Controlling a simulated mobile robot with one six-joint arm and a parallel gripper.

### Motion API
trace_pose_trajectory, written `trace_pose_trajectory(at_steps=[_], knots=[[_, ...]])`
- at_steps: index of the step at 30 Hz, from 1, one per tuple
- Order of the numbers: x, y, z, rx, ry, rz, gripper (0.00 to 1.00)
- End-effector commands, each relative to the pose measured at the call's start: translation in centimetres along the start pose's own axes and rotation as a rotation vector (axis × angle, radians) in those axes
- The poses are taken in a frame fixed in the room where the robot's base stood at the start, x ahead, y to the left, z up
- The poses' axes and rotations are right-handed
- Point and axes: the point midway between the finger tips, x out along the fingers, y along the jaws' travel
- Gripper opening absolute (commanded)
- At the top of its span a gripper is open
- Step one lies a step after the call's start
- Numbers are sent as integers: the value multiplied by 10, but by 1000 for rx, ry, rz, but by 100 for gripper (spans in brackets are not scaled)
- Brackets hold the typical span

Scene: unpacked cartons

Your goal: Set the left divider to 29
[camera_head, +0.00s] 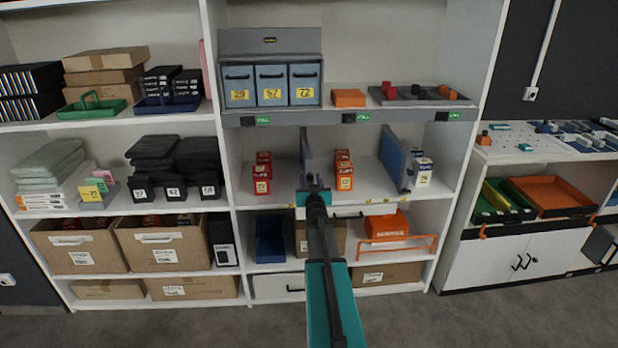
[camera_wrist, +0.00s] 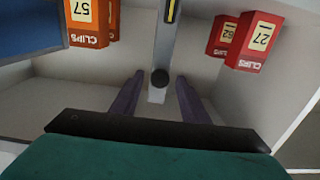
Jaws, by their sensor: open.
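The scale number at the divider is not readable.
Red clip boxes (camera_head: 262,172) stand left of the divider and orange-red clip boxes (camera_head: 344,170) right of it. Shelf floor on both sides near the left divider is clear.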

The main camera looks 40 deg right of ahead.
Motion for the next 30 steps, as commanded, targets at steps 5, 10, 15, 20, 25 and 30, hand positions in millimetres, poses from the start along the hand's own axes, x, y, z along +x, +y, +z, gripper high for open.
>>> trace_pose_trajectory(at_steps=[5,10,15,20,25,30], knots=[[16,0,0,0,0,0,41],[23,0,0,0,0,0,41],[25,0,0,-1,0,0,41],[25,0,0,-1,0,0,41],[25,0,0,-1,0,0,28],[25,0,0,-1,0,0,0]])
